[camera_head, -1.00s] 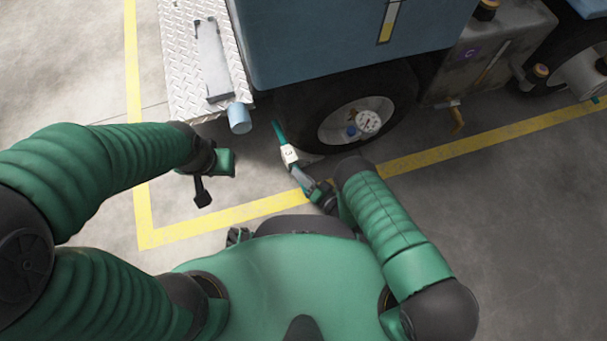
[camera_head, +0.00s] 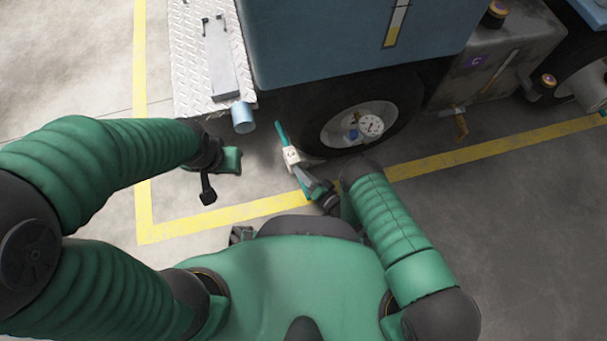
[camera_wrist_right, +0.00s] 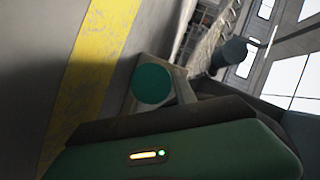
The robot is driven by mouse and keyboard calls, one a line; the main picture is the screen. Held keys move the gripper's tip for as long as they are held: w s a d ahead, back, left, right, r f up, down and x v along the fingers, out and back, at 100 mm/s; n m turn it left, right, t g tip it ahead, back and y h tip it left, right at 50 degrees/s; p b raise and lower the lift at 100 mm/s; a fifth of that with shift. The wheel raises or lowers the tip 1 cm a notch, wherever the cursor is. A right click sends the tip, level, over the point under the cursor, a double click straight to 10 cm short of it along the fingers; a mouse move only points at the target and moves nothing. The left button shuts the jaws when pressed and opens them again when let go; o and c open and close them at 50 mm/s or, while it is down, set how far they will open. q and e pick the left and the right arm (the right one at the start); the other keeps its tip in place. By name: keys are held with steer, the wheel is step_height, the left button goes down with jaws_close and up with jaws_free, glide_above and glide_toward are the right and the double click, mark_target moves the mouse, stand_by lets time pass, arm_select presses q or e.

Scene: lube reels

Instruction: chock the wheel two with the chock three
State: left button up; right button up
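A truck wheel (camera_head: 358,124) with a black tyre and pale rim stands in front of me in the head view. No wheel number is readable. A pale block with a teal handle, seemingly the chock (camera_head: 291,157), is low at the tyre's left side. A round teal end and grey block of it show in the right wrist view (camera_wrist_right: 152,84). My right gripper (camera_head: 303,176) reaches it and appears shut on it; the fingers are mostly hidden. I cannot tell if the chock touches tyre or floor. My left gripper (camera_head: 217,178) is open and empty, left of the chock.
The blue truck body (camera_head: 340,40) overhangs the wheel, with a chequer-plate step (camera_head: 190,60) and a blue pipe end (camera_head: 243,118) at left. Another wheel (camera_head: 590,85) stands far right. A yellow floor line (camera_head: 240,212) crosses below my grippers. Floor at left is clear.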

steer(key=shift+o, duration=1.1)
steer(key=shift+w+d+f, duration=0.2)
steer(key=shift+d+f, duration=0.2)
steer(key=shift+d, duration=0.05)
steer(key=shift+o, duration=1.2)
steer(key=shift+r, duration=0.15)
steer(key=shift+a+r, duration=0.15)
steer(key=shift+a, duration=0.15)
